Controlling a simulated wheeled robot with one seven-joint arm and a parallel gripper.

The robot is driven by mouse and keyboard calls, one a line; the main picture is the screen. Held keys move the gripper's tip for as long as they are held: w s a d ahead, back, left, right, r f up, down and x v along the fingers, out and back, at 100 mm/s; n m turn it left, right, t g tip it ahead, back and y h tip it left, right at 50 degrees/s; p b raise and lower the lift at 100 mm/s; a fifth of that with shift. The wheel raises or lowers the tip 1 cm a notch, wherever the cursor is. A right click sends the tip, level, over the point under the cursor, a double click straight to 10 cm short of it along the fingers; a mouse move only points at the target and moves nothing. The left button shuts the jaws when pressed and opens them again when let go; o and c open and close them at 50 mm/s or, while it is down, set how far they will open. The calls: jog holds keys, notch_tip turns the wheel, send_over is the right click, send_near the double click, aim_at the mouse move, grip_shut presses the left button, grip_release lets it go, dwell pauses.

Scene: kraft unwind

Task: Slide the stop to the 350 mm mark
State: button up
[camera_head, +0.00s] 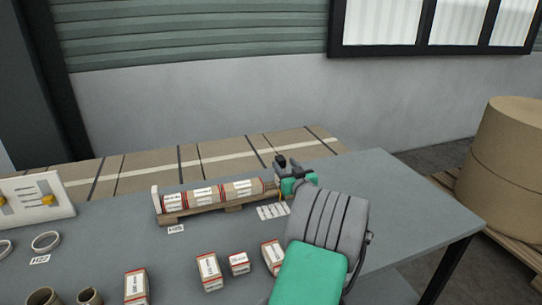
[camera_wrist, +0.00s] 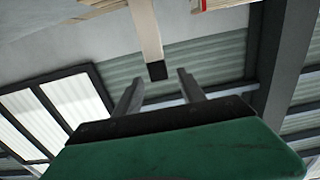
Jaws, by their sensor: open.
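My gripper (camera_head: 281,161) is at the right end of the wooden cradle (camera_head: 232,208) on the grey table, partly hidden by my own arm. In the wrist view my gripper (camera_wrist: 160,77) has its two fingers apart with nothing held between them. A pale bar with a dark end (camera_wrist: 149,35) shows beyond the fingertips, in line with the gap; I cannot tell if it touches. A row of wrapped rolls (camera_head: 204,195) with red bands and white labels lies on the cradle, against a white end plate (camera_head: 156,200). I cannot make out the stop or the 350 mm mark.
A white panel (camera_head: 22,187) with yellow knobs stands at the left. Several small labelled boxes (camera_head: 209,271) stand along the front. Rings (camera_head: 46,241) and brown tubes (camera_head: 90,297) are at the left. A white label strip (camera_head: 270,212) lies by the cradle. The table's right side is clear.

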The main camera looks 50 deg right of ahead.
aim_at(278, 156)
jog(key=shift+w+d+r, duration=0.1)
jog(key=shift+w+d, duration=0.1)
jog(key=p+x, duration=0.1)
jog(key=x, duration=0.6)
jog(key=shift+w+p, duration=0.1)
jog(key=shift+p, duration=0.3)
jog(key=shift+c, duration=0.5)
grip_shut()
